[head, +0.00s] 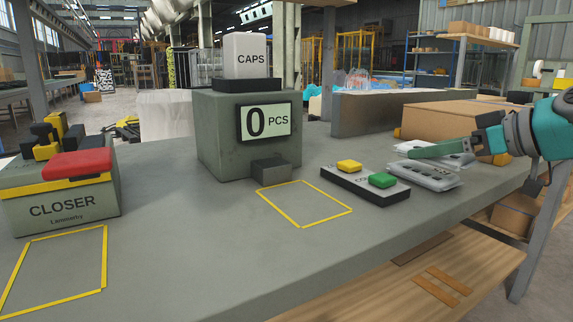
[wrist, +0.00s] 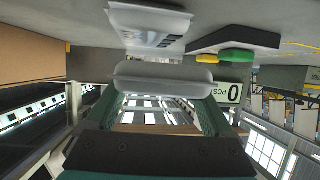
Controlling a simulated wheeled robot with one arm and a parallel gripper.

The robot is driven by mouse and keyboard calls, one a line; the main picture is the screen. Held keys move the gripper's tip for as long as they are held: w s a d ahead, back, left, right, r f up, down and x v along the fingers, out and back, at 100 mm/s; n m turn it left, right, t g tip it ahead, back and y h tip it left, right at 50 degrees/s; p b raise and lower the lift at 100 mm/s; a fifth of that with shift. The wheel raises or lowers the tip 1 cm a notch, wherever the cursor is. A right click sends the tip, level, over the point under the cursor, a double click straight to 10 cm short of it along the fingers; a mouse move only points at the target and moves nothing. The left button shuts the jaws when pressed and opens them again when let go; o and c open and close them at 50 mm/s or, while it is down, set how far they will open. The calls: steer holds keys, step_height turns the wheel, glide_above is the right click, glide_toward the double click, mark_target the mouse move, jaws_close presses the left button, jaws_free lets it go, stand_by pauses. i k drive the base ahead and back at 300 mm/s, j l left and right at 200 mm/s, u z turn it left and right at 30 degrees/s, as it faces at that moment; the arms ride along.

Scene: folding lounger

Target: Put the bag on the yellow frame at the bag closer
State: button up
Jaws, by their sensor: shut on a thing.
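The closer (head: 62,208) is a grey-green box with a red top part at the left of the table. The yellow frame (head: 104,260) at its front is a taped outline with nothing inside it. My gripper (head: 415,152) is at the right of the table, shut on a clear bag. In the wrist view the held bag (wrist: 165,77) lies across between my fingers (wrist: 165,95). In the head view my finger partly hides it. Another clear bag (head: 425,176) with dark markings lies on the table just in front, also in the wrist view (wrist: 148,25).
A counter (head: 225,140) reading 0 PCS, with a CAPS container on top, stands mid-table. A second yellow frame (head: 279,209) lies empty before it. A button box (head: 350,184) with yellow and green buttons sits between it and the bags. A cardboard box (head: 450,120) stands behind my gripper.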

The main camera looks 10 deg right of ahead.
mark_target(62, 263)
steer(key=k+l, duration=0.7)
steer(key=k, duration=0.2)
